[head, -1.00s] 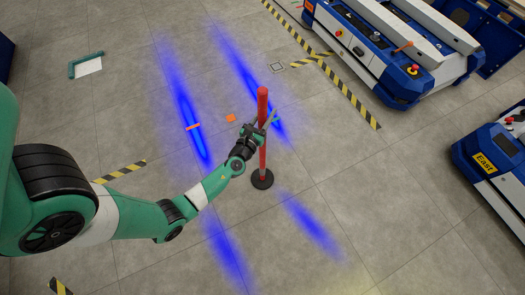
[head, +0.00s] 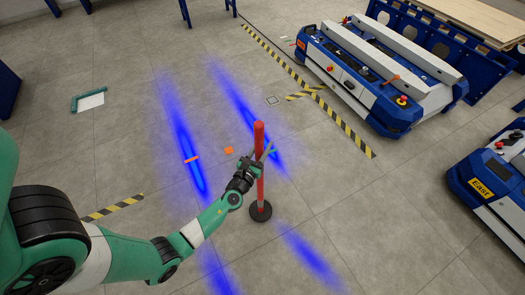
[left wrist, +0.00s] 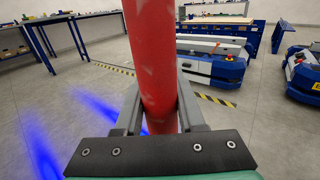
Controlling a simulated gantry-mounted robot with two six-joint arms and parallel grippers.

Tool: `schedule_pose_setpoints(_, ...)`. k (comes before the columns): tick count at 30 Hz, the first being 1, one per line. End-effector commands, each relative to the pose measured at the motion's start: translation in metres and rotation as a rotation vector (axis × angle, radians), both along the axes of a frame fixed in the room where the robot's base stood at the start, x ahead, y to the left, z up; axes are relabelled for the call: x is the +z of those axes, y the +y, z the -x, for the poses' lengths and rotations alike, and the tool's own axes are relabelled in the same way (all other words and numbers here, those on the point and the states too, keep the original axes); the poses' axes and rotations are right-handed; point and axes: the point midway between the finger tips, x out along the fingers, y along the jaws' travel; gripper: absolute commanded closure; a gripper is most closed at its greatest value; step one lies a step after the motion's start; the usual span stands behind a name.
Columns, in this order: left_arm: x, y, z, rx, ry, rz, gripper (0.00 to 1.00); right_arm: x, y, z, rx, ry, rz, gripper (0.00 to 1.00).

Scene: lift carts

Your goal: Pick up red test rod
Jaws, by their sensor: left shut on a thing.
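The red test rod (head: 259,137) stands upright on a round black base (head: 260,211) on the grey floor, in the middle of the head view. My left gripper (head: 260,156) is shut on the rod's upper part. In the left wrist view the rod (left wrist: 152,65) runs up between the two grey fingers of the gripper (left wrist: 160,112). I cannot tell whether the base touches the floor or is slightly above it. My right gripper is in neither view.
A blue and white lift cart (head: 370,75) stands at upper right, and another cart (head: 492,175) marked East at the right edge. Yellow-black tape (head: 318,95) crosses the floor before them. A white sheet in a green frame (head: 88,101) lies at upper left. Floor around the rod is clear.

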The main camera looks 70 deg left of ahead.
Motion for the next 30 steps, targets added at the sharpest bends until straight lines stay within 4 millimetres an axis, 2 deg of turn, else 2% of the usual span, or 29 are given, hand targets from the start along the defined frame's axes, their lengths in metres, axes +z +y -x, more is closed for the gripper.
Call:
schedule_pose_setpoints(1,0.023,0.001,-0.001,0.001,-0.007,-0.005,1.0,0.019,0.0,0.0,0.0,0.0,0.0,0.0)
schedule_pose_setpoints(3,0.038,0.001,-0.001,0.001,-0.007,-0.005,1.0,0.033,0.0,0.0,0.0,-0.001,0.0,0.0)
schedule_pose_setpoints(10,0.073,0.001,-0.001,0.001,-0.005,-0.005,1.0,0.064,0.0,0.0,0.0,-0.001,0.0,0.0)
schedule_pose_setpoints(15,0.082,0.001,-0.001,0.001,-0.005,-0.005,1.0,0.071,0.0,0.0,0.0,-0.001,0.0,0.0)
schedule_pose_setpoints(30,0.084,0.008,0.006,0.044,-0.006,-0.005,1.0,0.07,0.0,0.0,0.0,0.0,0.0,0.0)
